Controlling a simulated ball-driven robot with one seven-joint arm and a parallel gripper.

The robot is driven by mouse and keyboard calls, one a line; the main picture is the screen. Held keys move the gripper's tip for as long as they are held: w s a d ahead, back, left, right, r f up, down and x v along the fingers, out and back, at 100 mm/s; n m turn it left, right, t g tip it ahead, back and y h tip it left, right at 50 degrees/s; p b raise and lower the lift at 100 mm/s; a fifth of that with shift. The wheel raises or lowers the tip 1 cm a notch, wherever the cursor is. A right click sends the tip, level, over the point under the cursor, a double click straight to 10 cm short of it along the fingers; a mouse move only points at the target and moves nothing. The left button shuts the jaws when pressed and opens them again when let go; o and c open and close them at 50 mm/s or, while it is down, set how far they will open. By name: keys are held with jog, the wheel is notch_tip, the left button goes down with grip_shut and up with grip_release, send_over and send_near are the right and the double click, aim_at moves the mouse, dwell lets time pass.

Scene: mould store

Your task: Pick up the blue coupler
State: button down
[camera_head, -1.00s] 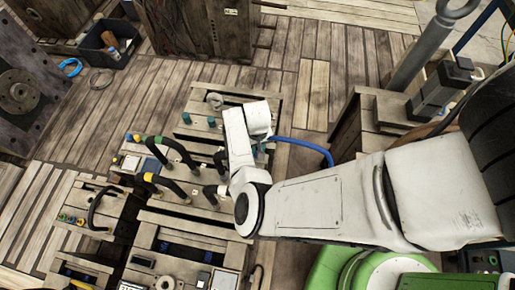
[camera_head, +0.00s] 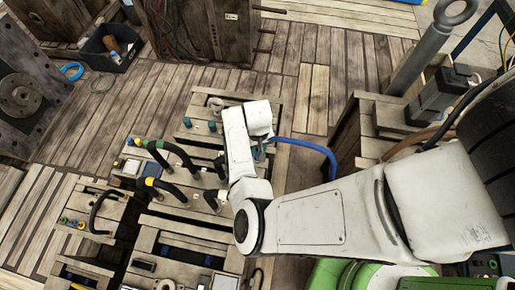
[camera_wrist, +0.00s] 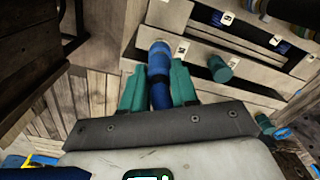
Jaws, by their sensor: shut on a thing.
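The blue coupler (camera_wrist: 158,62) stands between the teal fingers of my gripper (camera_wrist: 158,72) in the wrist view. My gripper is shut on it, one finger on each side. The coupler's far end meets the pale wooden slats in the picture; I cannot tell whether it touches them or is seated there. In the head view my wrist hides the coupler and most of the fingers. A blue hose (camera_head: 312,146) curves out to the right from beside my gripper.
A teal fitting (camera_wrist: 219,68) sits right of the gripper among numbered tags. Black hoses with green and yellow ends (camera_head: 172,150) stand left of my arm on the slatted rack (camera_head: 205,98). A grey post (camera_head: 425,50) and wooden crate (camera_head: 350,135) stand right.

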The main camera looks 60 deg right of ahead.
jog(key=s+a+r, duration=0.9)
jog(key=shift+s+b, duration=0.3)
jog(key=shift+s, duration=0.1)
